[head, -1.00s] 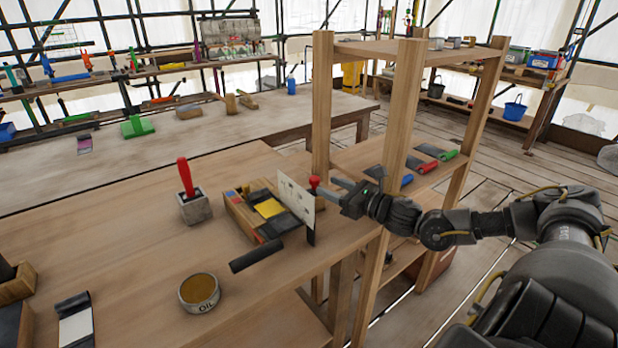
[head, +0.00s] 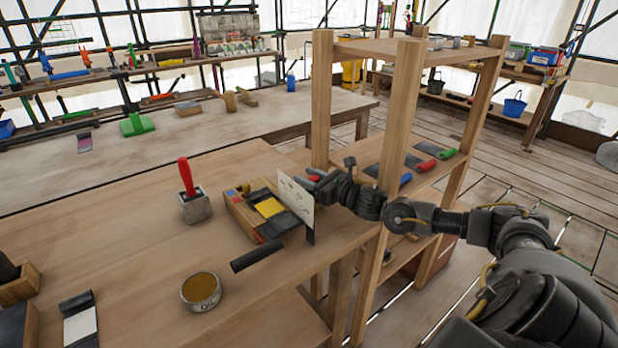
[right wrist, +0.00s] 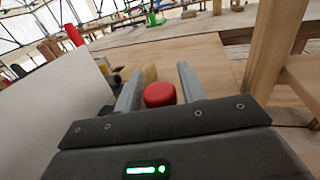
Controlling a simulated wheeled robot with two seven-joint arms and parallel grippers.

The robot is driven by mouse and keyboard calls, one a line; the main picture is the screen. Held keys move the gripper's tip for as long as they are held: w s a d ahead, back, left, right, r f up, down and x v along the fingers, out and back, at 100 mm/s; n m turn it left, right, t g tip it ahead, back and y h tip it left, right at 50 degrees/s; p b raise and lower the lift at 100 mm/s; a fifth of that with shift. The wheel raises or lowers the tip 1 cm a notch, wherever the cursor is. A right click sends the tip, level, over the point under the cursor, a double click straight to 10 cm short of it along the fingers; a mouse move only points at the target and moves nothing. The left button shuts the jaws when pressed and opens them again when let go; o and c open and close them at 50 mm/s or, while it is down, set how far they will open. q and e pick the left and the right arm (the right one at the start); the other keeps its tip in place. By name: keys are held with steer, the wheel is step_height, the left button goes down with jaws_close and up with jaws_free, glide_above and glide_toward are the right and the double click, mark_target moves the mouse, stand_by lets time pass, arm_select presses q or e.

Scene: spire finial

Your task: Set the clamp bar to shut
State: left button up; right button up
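A wooden box-like fixture (head: 236,207) with yellow, red and black parts stands on the bench, a white upright panel (head: 296,200) along its right side. A red knob (right wrist: 160,94) is just beyond the panel; a little of it shows in the head view. My right gripper (head: 322,181) is at the knob. In the right wrist view its fingers (right wrist: 158,90) are apart, with the knob between them; I cannot tell whether they touch it. A black bar (head: 257,256) juts out at the fixture's near end. I cannot tell which part is the clamp bar. My left gripper is not in view.
A wooden shelf frame (head: 400,120) stands close to my right arm, with several coloured-handled tools on its shelf. A red-handled tool in a grey block (head: 195,207) and an oil tin (head: 201,292) stand on the bench left of the fixture.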

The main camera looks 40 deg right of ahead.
jaws_close()
steer(key=shift+a, duration=0.3)
steer(key=a, duration=0.3)
steer(key=shift+a, duration=0.5)
steer(key=shift+o, duration=0.4)
jaws_free()
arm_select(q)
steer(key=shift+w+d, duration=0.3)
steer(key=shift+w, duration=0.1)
arm_select(e)
steer(key=shift+o, duration=1)
